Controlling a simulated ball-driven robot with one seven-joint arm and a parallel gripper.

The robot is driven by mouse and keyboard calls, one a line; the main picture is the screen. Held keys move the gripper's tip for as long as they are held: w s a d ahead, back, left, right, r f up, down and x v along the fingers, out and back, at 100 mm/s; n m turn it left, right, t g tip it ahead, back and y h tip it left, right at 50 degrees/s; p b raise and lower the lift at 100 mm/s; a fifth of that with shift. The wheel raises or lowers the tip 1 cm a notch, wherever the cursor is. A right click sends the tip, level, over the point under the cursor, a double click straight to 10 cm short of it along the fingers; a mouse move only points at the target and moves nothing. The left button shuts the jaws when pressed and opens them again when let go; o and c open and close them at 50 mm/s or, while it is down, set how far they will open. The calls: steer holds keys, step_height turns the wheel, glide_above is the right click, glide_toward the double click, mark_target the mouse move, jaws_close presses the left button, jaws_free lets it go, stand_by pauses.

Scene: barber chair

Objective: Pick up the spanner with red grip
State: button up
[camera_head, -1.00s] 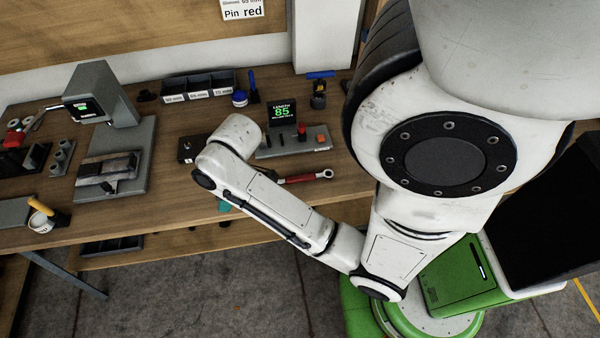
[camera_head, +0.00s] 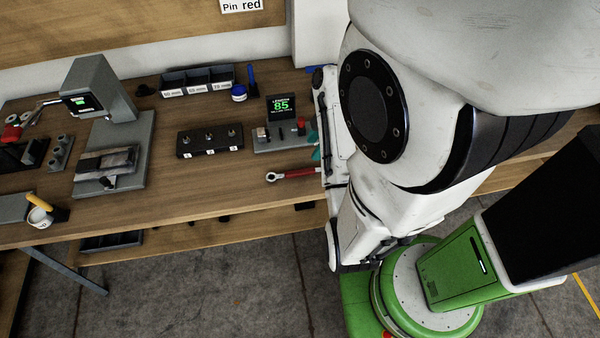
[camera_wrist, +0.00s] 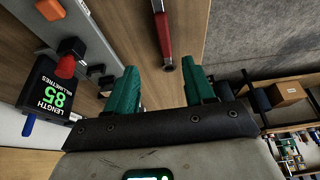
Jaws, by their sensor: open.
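The spanner with the red grip (camera_head: 300,173) lies on the wooden bench, near the front edge. Its metal ring end points left in the head view, and its right end is hidden behind my arm. In the wrist view the red grip (camera_wrist: 163,36) is at the top middle, its near end just beyond the gap between my fingers. My gripper (camera_wrist: 160,80) is open with two teal fingers and nothing between them. In the head view my arm mostly hides the gripper; only a bit of teal shows beside the spanner.
A grey fixture (camera_head: 285,138) with a red knob stands behind the spanner, with a display (camera_head: 281,106) reading 85. A black block (camera_head: 209,141) with several studs is to its left. A grey press-like device (camera_head: 105,110) stands farther left. Bare bench lies left of the spanner.

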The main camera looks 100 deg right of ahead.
steer(key=b, duration=0.4)
glide_above(301, 171)
steer(key=s+d, duration=0.1)
steer(key=s, duration=0.2)
steer(key=shift+w+f, duration=0.15)
steer(key=shift+f, duration=1.05)
steer(key=shift+w+f, duration=0.1)
steer(key=shift+f, duration=1.1)
steer(key=shift+w+a+f+p, duration=0.15)
steer(key=shift+a+f+p, duration=0.05)
steer(key=shift+f+p, duration=0.2)
steer(key=x, duration=0.4)
steer(key=shift+a+f, duration=0.2)
jaws_close()
